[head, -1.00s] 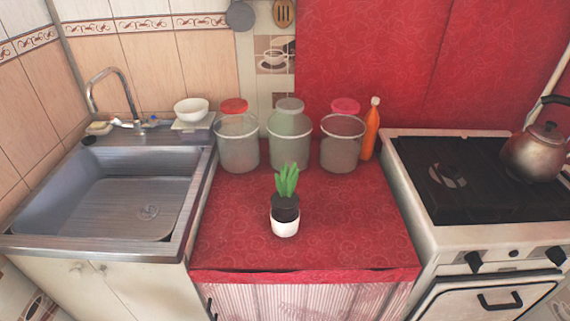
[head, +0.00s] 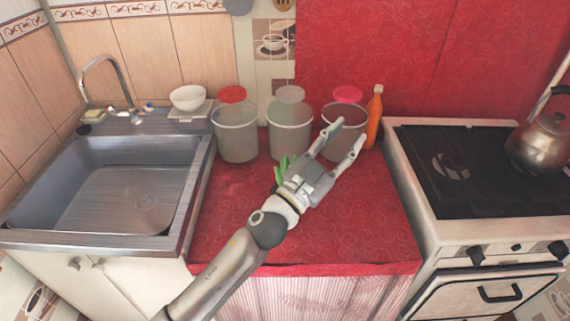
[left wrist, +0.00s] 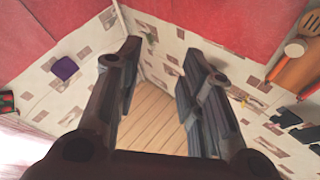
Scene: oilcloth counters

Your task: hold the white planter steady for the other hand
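The green leaves (head: 281,170) of the planter's plant show just behind my left forearm and wrist on the red counter. The white pot itself is hidden behind my arm. My left gripper (head: 347,133) reaches up and right past the plant, toward the right-hand jar. Its two fingers are spread with nothing between them; they also show apart in the left wrist view (left wrist: 162,48). The planter does not show in the left wrist view. My right gripper is in neither view.
Three lidded jars, left (head: 236,135), middle (head: 289,133) and right (head: 336,112), stand at the counter's back with an orange bottle (head: 374,120). A sink (head: 125,190) lies left; a stove (head: 480,165) with a kettle (head: 540,145) lies right. The counter's right front is clear.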

